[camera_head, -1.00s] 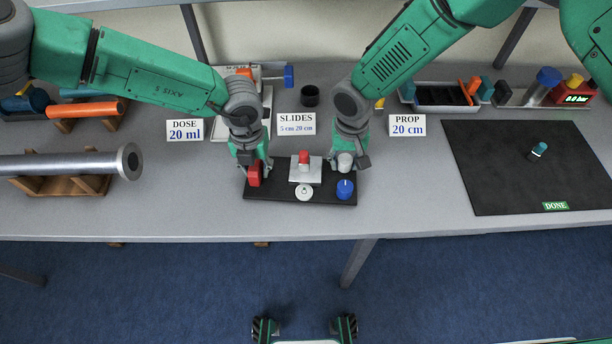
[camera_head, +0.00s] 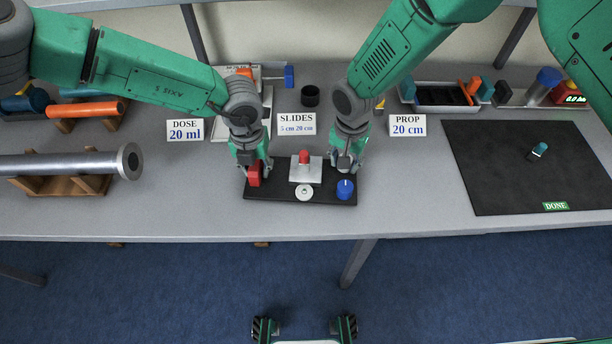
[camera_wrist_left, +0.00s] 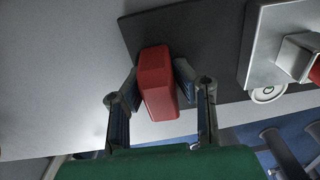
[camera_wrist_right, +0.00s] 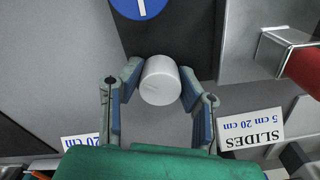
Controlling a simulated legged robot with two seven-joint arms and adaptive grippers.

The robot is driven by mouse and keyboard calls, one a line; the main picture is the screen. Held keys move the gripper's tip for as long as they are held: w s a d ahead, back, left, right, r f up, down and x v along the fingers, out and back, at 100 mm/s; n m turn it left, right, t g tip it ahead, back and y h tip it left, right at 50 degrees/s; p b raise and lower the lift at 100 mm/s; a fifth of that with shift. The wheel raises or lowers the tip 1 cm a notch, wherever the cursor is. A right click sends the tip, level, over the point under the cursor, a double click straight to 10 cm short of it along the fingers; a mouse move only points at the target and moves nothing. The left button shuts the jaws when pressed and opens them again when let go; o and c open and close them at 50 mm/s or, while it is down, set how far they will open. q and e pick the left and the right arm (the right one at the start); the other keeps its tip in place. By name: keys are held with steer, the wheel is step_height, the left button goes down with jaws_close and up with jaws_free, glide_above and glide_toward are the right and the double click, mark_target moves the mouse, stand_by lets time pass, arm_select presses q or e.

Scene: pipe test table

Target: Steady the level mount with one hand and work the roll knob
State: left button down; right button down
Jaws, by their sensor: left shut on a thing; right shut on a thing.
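The level mount is a flat black base plate (camera_head: 280,193) on the table with a silver block carrying a red-topped part (camera_head: 304,170) in its middle. A red grip block (camera_head: 254,176) stands at its left end; it also shows in the left wrist view (camera_wrist_left: 157,80). My left gripper (camera_head: 257,170) is shut on this red block. A blue knob (camera_head: 345,189) with a white line is at the front right. Behind it, a pale grey knob (camera_wrist_right: 160,82) with a faint mark sits between the fingers of my right gripper (camera_head: 344,166), which is shut on it.
A white round piece (camera_head: 304,193) is at the plate's front. Signs (camera_head: 295,124) stand behind the mount, with a black cup (camera_head: 310,96). A metal pipe (camera_head: 70,165) lies on wooden supports at left. A black mat (camera_head: 490,175) is at right. Table around the mount is mostly clear.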

arm_select(q)
steer(key=shift+a, duration=0.15)
arm_select(e)
steer(key=m, duration=0.3)
steer(key=shift+d, duration=0.1)
steer(key=shift+m, duration=1.8)
steer(key=m, duration=0.3)
